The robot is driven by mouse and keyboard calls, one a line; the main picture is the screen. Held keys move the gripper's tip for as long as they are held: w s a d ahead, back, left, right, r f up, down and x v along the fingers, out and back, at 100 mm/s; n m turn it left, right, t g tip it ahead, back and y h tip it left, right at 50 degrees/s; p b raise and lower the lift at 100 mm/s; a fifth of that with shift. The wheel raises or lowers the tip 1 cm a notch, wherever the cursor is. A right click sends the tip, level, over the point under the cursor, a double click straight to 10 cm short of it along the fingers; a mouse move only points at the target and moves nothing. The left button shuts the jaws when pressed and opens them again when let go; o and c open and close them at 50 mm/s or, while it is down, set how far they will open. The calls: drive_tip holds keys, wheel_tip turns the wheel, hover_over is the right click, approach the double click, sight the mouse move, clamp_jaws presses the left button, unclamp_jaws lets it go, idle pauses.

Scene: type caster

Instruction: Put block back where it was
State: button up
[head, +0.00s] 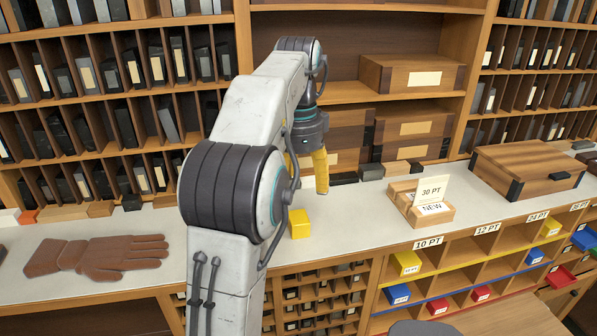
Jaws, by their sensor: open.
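A yellow block (299,224) lies on the light counter, just right of my arm, its left part close to the arm's outline. My gripper (308,185) has yellow fingers and hangs over the counter behind and above the block. It is open and apart from the block. One finger shows fully; the other is partly hidden by my arm. Labelled compartments sit in the counter's front at the lower right, with a yellow block (405,262) under the 10 PT label (428,243) and another yellow block (549,228) near the 24 PT label (538,216).
A wooden holder (432,214) with a 30 PT card and a NEW label stands on the counter to the right. A wooden case (527,170) stands beyond it. A brown glove (96,254) lies at left. Shelves of dark blocks line the back. The counter around the yellow block looks clear.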

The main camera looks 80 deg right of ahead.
wheel_tip(320, 180, up, 4)
drive_tip(key=shift+f, duration=0.2)
drive_tip(key=shift+w+a, duration=0.1)
idle(0.4)
drive_tip(key=w+a+f+n+t+h, duration=0.1)
drive_tip(key=w+a+n, duration=0.75)
drive_tip(key=w, duration=0.25)
drive_tip(key=w+a+f+n+t+h, duration=0.1)
drive_tip(key=w+a+n, duration=0.7)
drive_tip(key=w, duration=0.4)
drive_tip(key=s+a+f+n+t+y, duration=0.1)
drive_tip(key=a+f+n, duration=0.5)
drive_tip(key=a, duration=0.5)
drive_tip(key=s+a+f+n+t+y, duration=0.1)
drive_tip(key=a+f+n+t, duration=0.1)
drive_tip(key=a+f+n, duration=0.4)
drive_tip(key=a+n, duration=0.3)
drive_tip(key=a, duration=0.3)
drive_tip(key=shift+s+a, duration=0.15)
drive_tip(key=shift+s, duration=0.2)
